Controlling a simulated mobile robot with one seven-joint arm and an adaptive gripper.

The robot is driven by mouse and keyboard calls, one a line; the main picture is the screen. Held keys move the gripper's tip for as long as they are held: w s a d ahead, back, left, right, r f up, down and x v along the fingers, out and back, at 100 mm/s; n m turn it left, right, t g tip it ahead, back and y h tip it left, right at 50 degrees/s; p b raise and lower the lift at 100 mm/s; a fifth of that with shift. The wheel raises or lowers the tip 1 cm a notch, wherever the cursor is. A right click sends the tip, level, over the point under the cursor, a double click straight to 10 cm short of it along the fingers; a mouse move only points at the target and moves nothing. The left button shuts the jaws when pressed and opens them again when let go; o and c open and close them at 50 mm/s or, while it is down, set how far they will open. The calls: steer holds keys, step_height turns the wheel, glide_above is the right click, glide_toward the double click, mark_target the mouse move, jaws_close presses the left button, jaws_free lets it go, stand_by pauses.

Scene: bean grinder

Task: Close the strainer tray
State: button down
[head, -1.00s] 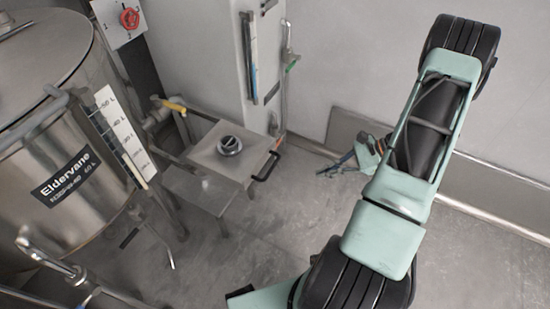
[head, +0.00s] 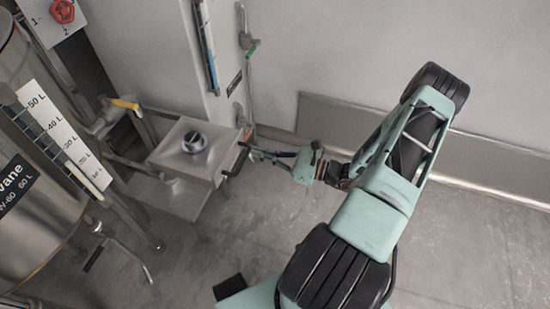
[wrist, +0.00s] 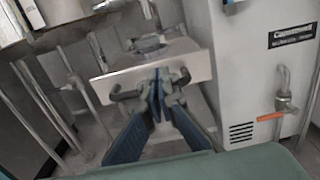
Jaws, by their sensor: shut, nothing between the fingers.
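The strainer tray (head: 172,160) is a pale metal, box-like unit with a dark round fitting on top and a black bar handle (head: 237,160) on its right side. In the wrist view its flat front panel (wrist: 103,88) faces me, with the handle (wrist: 125,95) across it. My gripper (head: 258,154) is shut and empty, just right of the handle in the head view. In the wrist view my blue fingers (wrist: 160,88) point at the panel and cover the handle's middle. I cannot tell whether they touch it, or how far out the tray is.
A large steel tank (head: 35,200) with a litre scale stands at the left. The floor (head: 440,240) at right is clear.

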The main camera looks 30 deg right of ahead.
mark_target(233, 146)
steer(key=b+x, duration=0.1)
steer(key=x, duration=0.4)
steer(key=shift+w+a, duration=0.3)
steer(key=x, duration=1.9)
steer(key=shift+f, duration=0.1)
steer(key=shift+w+a, duration=0.2)
steer(key=shift+w, duration=0.05)
steer(key=shift+s+d, duration=0.25)
steer(key=shift+d, duration=0.05)
steer(key=p+v, duration=0.3)
steer(key=v, duration=1)
steer(key=shift+s+d, duration=0.15)
steer(key=shift+s, duration=0.05)
